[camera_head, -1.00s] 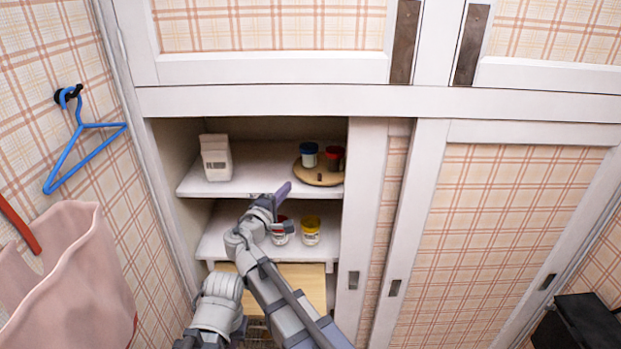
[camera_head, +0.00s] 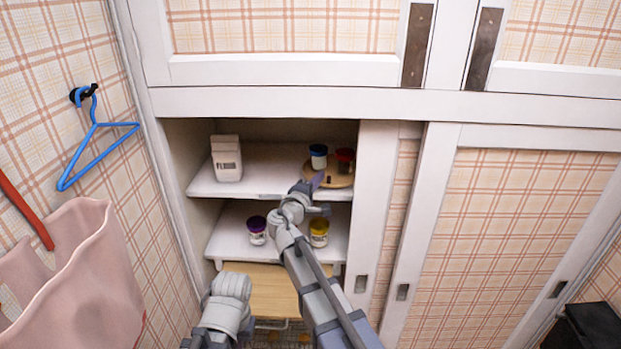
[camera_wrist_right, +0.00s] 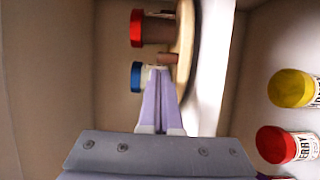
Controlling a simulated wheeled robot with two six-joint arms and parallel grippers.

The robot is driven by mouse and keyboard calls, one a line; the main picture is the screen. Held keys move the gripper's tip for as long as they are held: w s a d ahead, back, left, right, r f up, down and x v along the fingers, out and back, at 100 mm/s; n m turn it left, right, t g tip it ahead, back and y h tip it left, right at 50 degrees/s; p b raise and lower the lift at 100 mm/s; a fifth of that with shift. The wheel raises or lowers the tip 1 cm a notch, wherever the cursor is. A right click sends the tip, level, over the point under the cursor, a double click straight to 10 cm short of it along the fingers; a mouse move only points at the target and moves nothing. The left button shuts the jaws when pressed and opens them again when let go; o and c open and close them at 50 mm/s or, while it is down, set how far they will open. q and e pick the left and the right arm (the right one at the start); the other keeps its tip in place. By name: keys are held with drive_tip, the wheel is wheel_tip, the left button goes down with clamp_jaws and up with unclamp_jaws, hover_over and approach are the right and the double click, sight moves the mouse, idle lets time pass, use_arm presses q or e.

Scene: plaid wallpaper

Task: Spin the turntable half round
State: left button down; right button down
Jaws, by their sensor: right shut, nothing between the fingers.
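The turntable (camera_head: 343,181) is a round wooden disc on the right side of the cupboard's upper shelf. It shows edge-on in the right wrist view (camera_wrist_right: 184,45). A blue-lidded jar (camera_head: 318,160) and a red-lidded jar (camera_head: 345,157) stand on it. A short brown peg (camera_wrist_right: 167,58) rises from the disc. My right gripper (camera_head: 317,180) is at the turntable's front left. In the wrist view its purple fingers (camera_wrist_right: 160,72) are shut and empty, with tips close to the peg and blue-lidded jar; contact is unclear.
A white flour carton (camera_head: 227,160) stands left on the same shelf. Below are a purple-lidded jar (camera_head: 257,229) and a yellow-lidded jar (camera_head: 319,232); a red-lidded jar (camera_wrist_right: 277,143) shows in the wrist view. A sliding door (camera_head: 378,210) bounds the opening's right side.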

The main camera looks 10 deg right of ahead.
drive_tip(key=shift+s+d, duration=0.25)
drive_tip(key=shift+s, duration=0.05)
idle(0.4)
drive_tip(key=shift+s+y, duration=0.1)
drive_tip(key=shift+y, duration=0.2)
drive_tip(key=shift+d+n+t, duration=0.15)
drive_tip(key=shift+n+t, duration=0.15)
drive_tip(key=shift+s+d+n+t+y, duration=0.2)
drive_tip(key=shift+d+n+t+y, duration=0.15)
drive_tip(key=shift+y, duration=0.25)
drive_tip(key=shift+s+d+n+t+y, duration=0.25)
drive_tip(key=shift+d+n+t+y, duration=0.1)
drive_tip(key=shift+n+y, duration=0.15)
drive_tip(key=shift+s+d+n+t+y, duration=0.2)
drive_tip(key=shift+d+n+y, duration=0.15)
drive_tip(key=shift+y, duration=0.25)
drive_tip(key=shift+s+d, duration=0.15)
drive_tip(key=shift+d, duration=0.55)
drive_tip(key=shift+s+d, duration=0.1)
drive_tip(key=shift+d, duration=1.75)
